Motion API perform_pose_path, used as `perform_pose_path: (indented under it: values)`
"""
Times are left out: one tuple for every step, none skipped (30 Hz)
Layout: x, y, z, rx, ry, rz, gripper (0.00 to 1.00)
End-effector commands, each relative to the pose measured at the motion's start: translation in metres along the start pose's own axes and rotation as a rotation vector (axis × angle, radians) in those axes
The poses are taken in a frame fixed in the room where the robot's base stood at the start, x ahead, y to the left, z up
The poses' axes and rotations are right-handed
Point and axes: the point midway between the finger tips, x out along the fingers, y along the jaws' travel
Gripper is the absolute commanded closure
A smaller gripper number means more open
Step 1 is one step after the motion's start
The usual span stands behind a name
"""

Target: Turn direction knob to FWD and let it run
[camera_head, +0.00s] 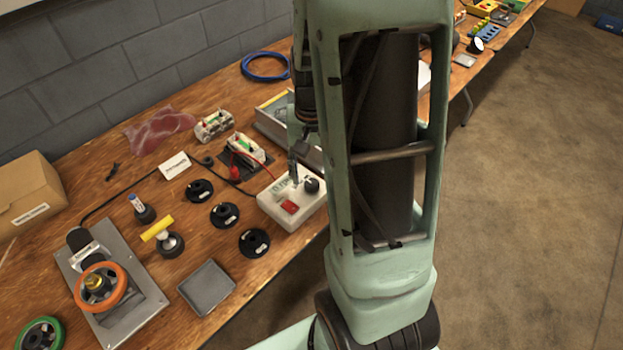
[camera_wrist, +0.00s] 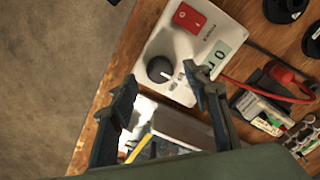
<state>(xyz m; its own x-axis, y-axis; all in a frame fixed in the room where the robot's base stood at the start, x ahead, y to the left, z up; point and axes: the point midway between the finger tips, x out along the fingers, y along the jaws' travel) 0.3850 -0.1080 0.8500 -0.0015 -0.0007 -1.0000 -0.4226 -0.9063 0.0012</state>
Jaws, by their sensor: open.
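The white control box (camera_head: 276,210) stands near the table's front edge. It carries a black knob (camera_head: 312,185), a red switch (camera_head: 290,207) and a small display. In the wrist view the black knob (camera_wrist: 159,69) has a pale pointer mark; the lettering beside it is too small to read. The red switch (camera_wrist: 189,17) and the display (camera_wrist: 218,52) also show there. My gripper (camera_wrist: 162,79) is open, with its fingertips on either side of the knob in the picture; contact is not visible.
A grey plate (camera_head: 146,330) with an orange wheel (camera_head: 100,287) stands at left. Several black discs (camera_head: 224,215), a grey tray (camera_head: 206,288) and a yellow-handled tool (camera_head: 158,228) lie between. A red lead (camera_wrist: 265,93) and an open metal box (camera_wrist: 180,124) are near the control box.

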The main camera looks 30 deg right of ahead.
Motion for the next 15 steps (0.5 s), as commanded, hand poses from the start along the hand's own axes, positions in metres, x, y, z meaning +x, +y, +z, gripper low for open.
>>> perform_pose_path:
  values:
    - [0.009,0.000,0.001,0.000,-0.003,0.001,0.55]
    - [0.013,0.000,0.001,0.001,-0.003,0.001,0.55]
    - [0.016,0.000,0.000,0.001,-0.002,0.000,0.55]
    - [0.019,0.000,0.000,0.002,-0.002,0.000,0.55]
    - [0.021,0.000,0.000,0.002,-0.002,0.000,0.55]
    - [0.023,0.000,0.000,0.002,-0.001,0.000,0.55]
    - [0.024,0.000,0.000,0.002,0.000,0.000,0.55]
    - [0.025,0.000,0.000,0.002,0.000,0.000,0.55]
    - [0.025,0.000,0.000,0.002,0.000,0.000,0.55]
    - [0.025,0.000,0.000,0.002,0.001,0.000,0.55]
    - [0.025,0.000,0.000,0.002,0.001,0.000,0.55]
    - [0.025,0.000,0.000,0.001,0.001,-0.001,0.55]
    - [0.025,0.000,0.000,0.001,0.001,-0.001,0.55]
    - [0.025,0.000,0.000,0.001,0.001,-0.001,0.55]
    - [0.025,0.000,0.000,0.001,0.001,-0.001,0.55]
